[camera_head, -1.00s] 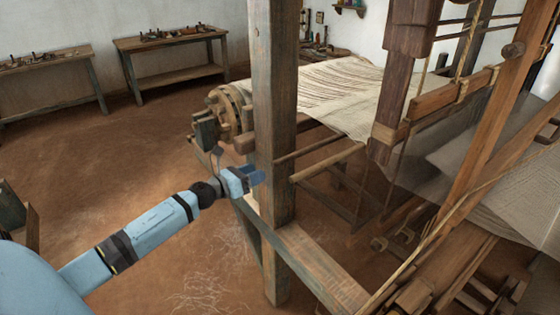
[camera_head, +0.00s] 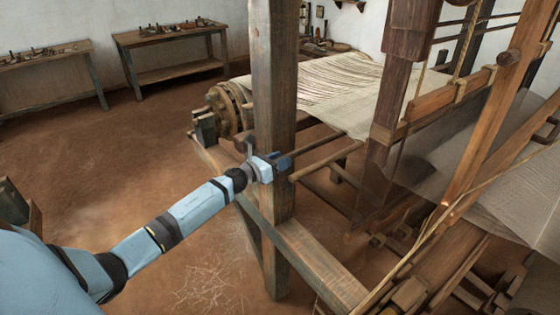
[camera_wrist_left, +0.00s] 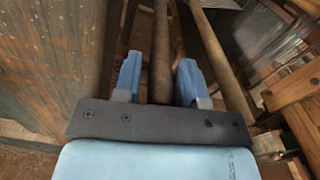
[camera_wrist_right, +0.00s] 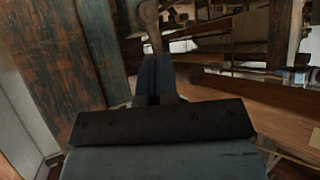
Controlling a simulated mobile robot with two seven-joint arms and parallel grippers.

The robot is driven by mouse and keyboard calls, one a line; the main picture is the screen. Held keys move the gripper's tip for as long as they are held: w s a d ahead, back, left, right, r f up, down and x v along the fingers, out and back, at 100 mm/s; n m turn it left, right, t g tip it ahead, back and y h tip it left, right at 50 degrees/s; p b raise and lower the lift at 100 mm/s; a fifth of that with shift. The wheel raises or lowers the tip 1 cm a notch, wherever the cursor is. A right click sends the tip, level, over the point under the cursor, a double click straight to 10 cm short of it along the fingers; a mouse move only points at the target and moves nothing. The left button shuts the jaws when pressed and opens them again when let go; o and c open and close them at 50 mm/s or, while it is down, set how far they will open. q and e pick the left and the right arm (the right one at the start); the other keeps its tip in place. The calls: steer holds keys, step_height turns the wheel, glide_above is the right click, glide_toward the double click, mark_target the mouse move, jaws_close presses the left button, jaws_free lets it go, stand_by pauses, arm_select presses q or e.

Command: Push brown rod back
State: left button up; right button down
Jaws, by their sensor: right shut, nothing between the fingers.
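A dark brown rod (camera_head: 318,146) runs back from the upright post beside the loom, and a lighter rod (camera_head: 326,161) lies beside it on the right. My left gripper (camera_head: 284,163) is at the post, at the near end of the dark rod. In the left wrist view the dark rod (camera_wrist_left: 161,45) shows between the two spread blue fingers (camera_wrist_left: 160,80), with a small gap on each side. The lighter rod (camera_wrist_left: 218,55) is outside them. My right gripper (camera_wrist_right: 155,75) is shut and empty in its wrist view; a knobbed wooden piece (camera_wrist_right: 150,18) shows beyond its tips.
The thick upright post (camera_head: 274,90) and the low side beam (camera_head: 310,258) stand close to my left gripper. White warp cloth (camera_head: 350,90) stretches behind. A toothed wheel (camera_head: 227,108) is at the back left. Open floor (camera_head: 100,160) lies to the left.

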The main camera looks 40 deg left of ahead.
arm_select(q)
jaws_close()
steer(key=shift+w+a+r+b, duration=0.1)
steer(key=shift+w+a+b, duration=0.05)
steer(key=shift+a+b, duration=0.35)
steer(key=shift+w+a+r+b, duration=0.1)
steer(key=shift+w+a+b, duration=0.05)
steer(key=shift+a+b, duration=0.3)
steer(key=shift+o, duration=1.6)
jaws_free()
steer(key=shift+a+f, duration=0.1)
